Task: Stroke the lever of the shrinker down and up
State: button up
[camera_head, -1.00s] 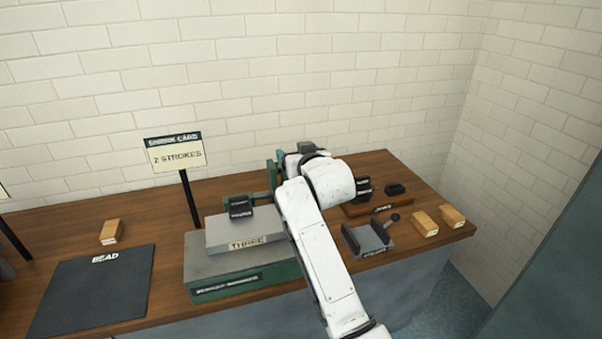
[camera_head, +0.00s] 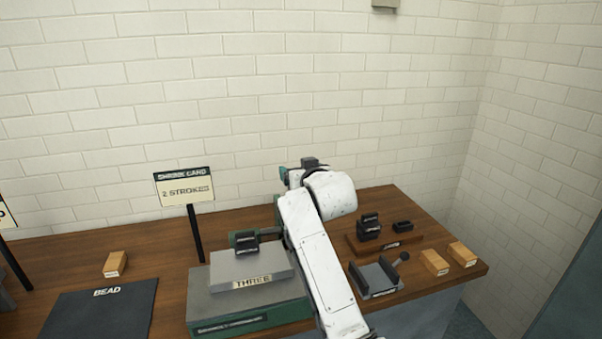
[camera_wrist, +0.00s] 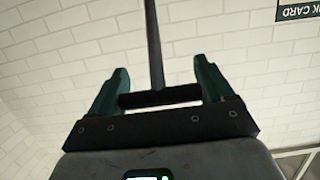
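The shrinker is a green base (camera_head: 250,319) with a grey block marked THREE (camera_head: 235,271) on top and a dark jaw piece (camera_head: 246,243) behind it. My white arm reaches up past its right side and hides most of the lever in the head view. In the wrist view, the lever is a dark rod (camera_wrist: 153,45) ending in a black crossbar grip (camera_wrist: 160,95). The green fingers of my gripper (camera_wrist: 162,92) stand at both ends of the crossbar and appear closed on it. The shrink card (camera_head: 185,190) reads 2 STROKES.
Right of my arm are a small grey vise-like tool (camera_head: 376,279), a wooden board (camera_head: 383,243) with black blocks, and two wooden blocks (camera_head: 434,262). A dark BEAD mat (camera_head: 100,312) and a wooden block (camera_head: 115,264) lie left. A tiled wall stands behind.

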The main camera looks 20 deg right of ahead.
jog(key=o, duration=0.3)
jog(key=shift+f, duration=0.1)
jog(key=shift+b+v, duration=0.9)
jog(key=shift+v, duration=4.5)
jog(key=s+d+f+g, duration=0.3)
jog(key=s+f+g, duration=0.1)
jog(key=s+f, duration=0.75)
jog(key=s+d+f+g, duration=0.3)
jog(key=s+f, duration=0.5)
jog(key=f, duration=0.7)
jog(key=s+f+g, duration=0.2)
jog(key=s+f, duration=0.1)
jog(key=s, duration=0.6)
jog(key=s+d+f+g, duration=0.1)
jog(key=s+f+g, duration=0.2)
jog(key=s, duration=0.7)
jog(key=s+f+g, duration=0.2)
jog(key=s+f, duration=0.2)
jog(key=s, duration=0.5)
jog(key=shift+s+d+f+m, duration=0.2)
jog(key=shift+d+f+m, duration=0.1)
jog(key=shift+d+f, duration=0.1)
